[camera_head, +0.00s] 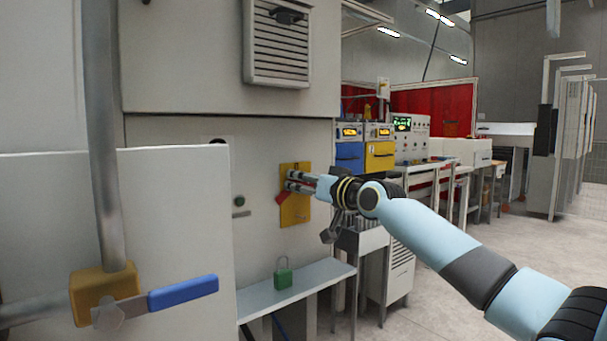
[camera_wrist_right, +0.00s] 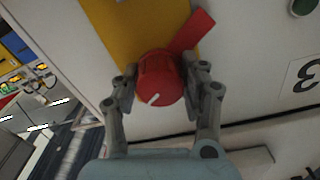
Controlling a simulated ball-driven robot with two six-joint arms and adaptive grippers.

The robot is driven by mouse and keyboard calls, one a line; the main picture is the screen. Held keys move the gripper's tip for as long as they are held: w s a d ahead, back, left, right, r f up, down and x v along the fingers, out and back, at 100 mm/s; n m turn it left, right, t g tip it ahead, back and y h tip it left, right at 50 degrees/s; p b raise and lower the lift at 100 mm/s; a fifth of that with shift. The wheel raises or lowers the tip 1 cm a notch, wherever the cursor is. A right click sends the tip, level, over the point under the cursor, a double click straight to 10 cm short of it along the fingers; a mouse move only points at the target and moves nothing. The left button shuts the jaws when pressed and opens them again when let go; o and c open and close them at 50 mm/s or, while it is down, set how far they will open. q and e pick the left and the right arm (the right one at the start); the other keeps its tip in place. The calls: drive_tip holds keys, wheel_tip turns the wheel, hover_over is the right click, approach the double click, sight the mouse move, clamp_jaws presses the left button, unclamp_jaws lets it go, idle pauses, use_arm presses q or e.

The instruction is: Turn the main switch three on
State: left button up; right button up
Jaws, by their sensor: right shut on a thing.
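The main switch has a red knob (camera_wrist_right: 160,80) with a red handle tab and a white mark, set on a yellow plate (camera_head: 295,211). The yellow plate also shows in the right wrist view (camera_wrist_right: 130,22). A label with a "3" (camera_wrist_right: 304,80) is on the panel beside it. My right gripper (camera_wrist_right: 160,88) has its fingers on both sides of the knob and is shut on it. In the head view the right gripper (camera_head: 292,182) is at the plate and hides part of the knob. My left gripper is not in view.
A green padlock (camera_head: 283,274) stands on a grey shelf (camera_head: 300,287) below the switch. A green button (camera_head: 239,201) is on the panel to its left. A pipe with a blue valve handle (camera_head: 183,293) stands in the left foreground. Open floor lies to the right.

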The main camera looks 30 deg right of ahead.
drive_tip(key=m+p, duration=0.2)
drive_tip(key=m, duration=0.1)
drive_tip(key=shift+r+m, duration=0.1)
drive_tip(key=shift+m, duration=0.2)
drive_tip(key=shift+m+p, duration=0.75)
drive_tip(key=shift+m, duration=0.95)
drive_tip(key=o, duration=1.2)
drive_tip(key=shift+d, duration=0.1)
drive_tip(key=shift+c, duration=0.2)
drive_tip(key=shift+s, duration=0.1)
drive_tip(key=shift+s+f, duration=0.2)
drive_tip(key=shift+s, duration=0.15)
drive_tip(key=s, duration=0.6)
drive_tip(key=shift+s+d, duration=0.25)
drive_tip(key=shift+s, duration=0.05)
